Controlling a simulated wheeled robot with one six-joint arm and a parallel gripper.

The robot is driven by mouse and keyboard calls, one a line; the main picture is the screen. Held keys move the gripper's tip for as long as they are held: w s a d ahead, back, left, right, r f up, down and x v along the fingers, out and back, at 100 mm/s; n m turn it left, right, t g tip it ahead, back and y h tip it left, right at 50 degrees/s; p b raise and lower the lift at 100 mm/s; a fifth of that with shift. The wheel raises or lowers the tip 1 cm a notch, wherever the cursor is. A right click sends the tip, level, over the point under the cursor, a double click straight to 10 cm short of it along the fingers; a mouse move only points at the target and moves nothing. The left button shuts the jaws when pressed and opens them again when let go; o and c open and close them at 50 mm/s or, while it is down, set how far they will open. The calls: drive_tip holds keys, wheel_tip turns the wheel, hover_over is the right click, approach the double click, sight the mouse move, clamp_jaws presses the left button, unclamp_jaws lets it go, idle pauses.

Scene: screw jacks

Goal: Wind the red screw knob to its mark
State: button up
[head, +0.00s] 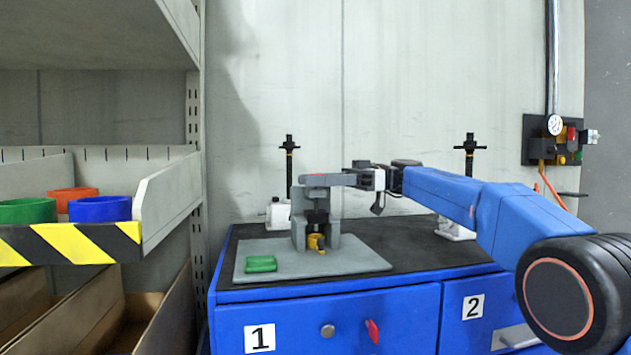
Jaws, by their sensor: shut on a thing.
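A grey screw jack (299,220) stands upright on a light grey plate (365,262) on the cabinet top. A dark screw (317,218) runs down between its uprights, with a yellow-orange piece (314,241) low down in the gap. My gripper (316,181) reaches in from the right, lies level over the top of the jack and is shut on the knob at the screw's head. The fingers hide the knob, and its red does not clearly show. I cannot make out the mark.
A green block (261,264) lies on the plate, front left. Black posts with cross tops stand behind, left (289,165) and right (469,160). A shelf with coloured rings (100,209) is at left.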

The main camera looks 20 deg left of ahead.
drive_tip(key=shift+f+n+g+h, duration=0.2)
drive_tip(key=shift+n+g+h, duration=0.5)
drive_tip(key=shift+g+h, duration=0.1)
drive_tip(key=o, duration=1.1)
drive_tip(key=shift+r, duration=0.1)
drive_tip(key=shift+c, duration=0.2)
drive_tip(key=shift+w+d, duration=0.1)
